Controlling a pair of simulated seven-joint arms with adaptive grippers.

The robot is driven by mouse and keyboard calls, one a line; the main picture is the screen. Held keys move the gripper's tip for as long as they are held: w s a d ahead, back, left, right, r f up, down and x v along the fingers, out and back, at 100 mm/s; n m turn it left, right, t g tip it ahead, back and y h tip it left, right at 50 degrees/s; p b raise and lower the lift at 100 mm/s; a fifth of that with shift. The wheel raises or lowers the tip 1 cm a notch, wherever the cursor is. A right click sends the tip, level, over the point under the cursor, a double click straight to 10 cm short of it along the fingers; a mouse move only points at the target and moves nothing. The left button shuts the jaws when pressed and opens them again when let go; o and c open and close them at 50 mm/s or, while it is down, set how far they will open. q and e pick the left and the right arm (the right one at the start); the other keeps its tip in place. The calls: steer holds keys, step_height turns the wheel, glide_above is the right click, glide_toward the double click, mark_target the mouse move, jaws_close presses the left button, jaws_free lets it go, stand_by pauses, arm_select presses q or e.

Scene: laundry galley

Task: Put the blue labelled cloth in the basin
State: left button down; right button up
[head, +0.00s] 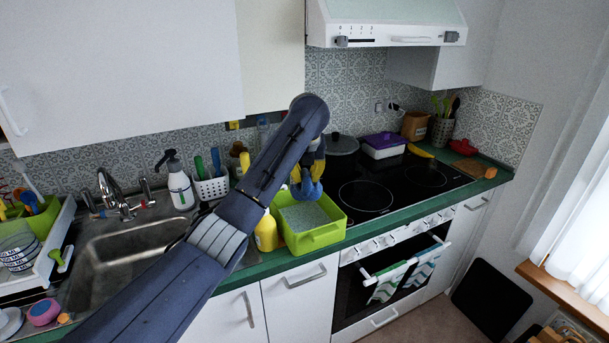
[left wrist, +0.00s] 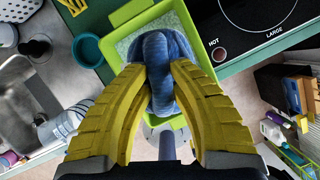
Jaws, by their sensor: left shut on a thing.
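My left gripper (head: 307,174) is shut on a folded blue cloth (head: 307,190), held above the lime-green basin (head: 322,239). In the left wrist view the yellow fingers of the left gripper (left wrist: 155,70) press on both sides of the blue cloth (left wrist: 156,45). The lime-green basin (left wrist: 112,38) shows behind and below it, with a pale, speckled, bluish inside. The basin stands on the green counter between sink and hob. No label on the cloth can be made out. My right gripper is out of view.
The black hob (head: 378,190) is right of the basin. A yellow bottle (head: 266,232) stands close at its left. The metal sink (head: 125,255) is farther left, partly behind my left arm. A soap bottle (head: 180,187) and a white utensil holder (head: 211,187) stand behind.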

mark_target(307, 191)
arm_select(q)
steer(key=shift+f, duration=6.45)
steer(key=shift+f, duration=0.65)
steer(key=c, duration=1.2)
jaws_free()
steer(key=v, duration=1.2)
